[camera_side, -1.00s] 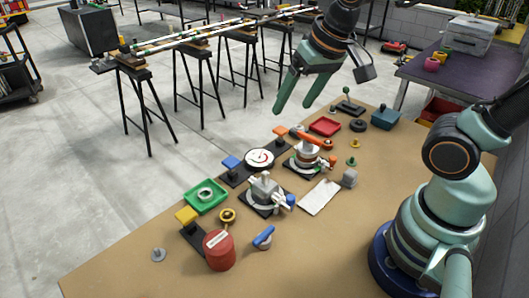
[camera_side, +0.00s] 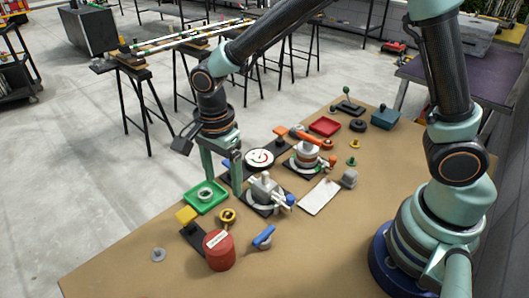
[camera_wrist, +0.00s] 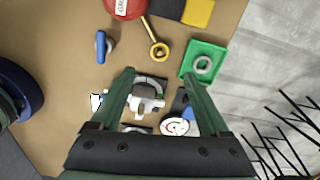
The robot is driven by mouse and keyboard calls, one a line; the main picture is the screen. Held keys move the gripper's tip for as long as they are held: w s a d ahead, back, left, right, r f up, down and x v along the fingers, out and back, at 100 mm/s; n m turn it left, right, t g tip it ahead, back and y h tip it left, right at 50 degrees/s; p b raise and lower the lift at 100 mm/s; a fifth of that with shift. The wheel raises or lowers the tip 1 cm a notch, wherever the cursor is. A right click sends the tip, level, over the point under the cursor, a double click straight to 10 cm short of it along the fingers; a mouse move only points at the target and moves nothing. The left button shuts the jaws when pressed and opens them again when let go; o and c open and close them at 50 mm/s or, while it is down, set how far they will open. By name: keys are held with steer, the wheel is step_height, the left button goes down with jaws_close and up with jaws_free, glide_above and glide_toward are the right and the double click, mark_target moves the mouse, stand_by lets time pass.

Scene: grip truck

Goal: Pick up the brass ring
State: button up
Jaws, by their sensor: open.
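The brass ring (camera_side: 227,215) lies on the brown table, right of the green tray and behind the red can. In the wrist view, the brass ring (camera_wrist: 160,50) shows beyond my fingertips, with a yellow stem-like part reaching toward the can. My gripper (camera_side: 223,180) points down over the table behind the ring, fingers apart and empty. In the wrist view, my gripper (camera_wrist: 156,74) has its fingers spread on both sides of a grey clamp fixture, with the ring outside them.
The green tray (camera_side: 191,205) holds a grey ring. The red can (camera_side: 219,252), a blue-handled part (camera_side: 263,237) and a yellow-topped block (camera_side: 186,215) stand nearby. The grey fixture (camera_side: 265,188) is close to my fingers. The front of the table is mostly clear.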

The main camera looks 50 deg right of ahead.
mark_target(227, 213)
step_height(227, 213, down, 10)
steer(key=shift+a+f, duration=0.1)
stand_by(0.4)
jaws_close()
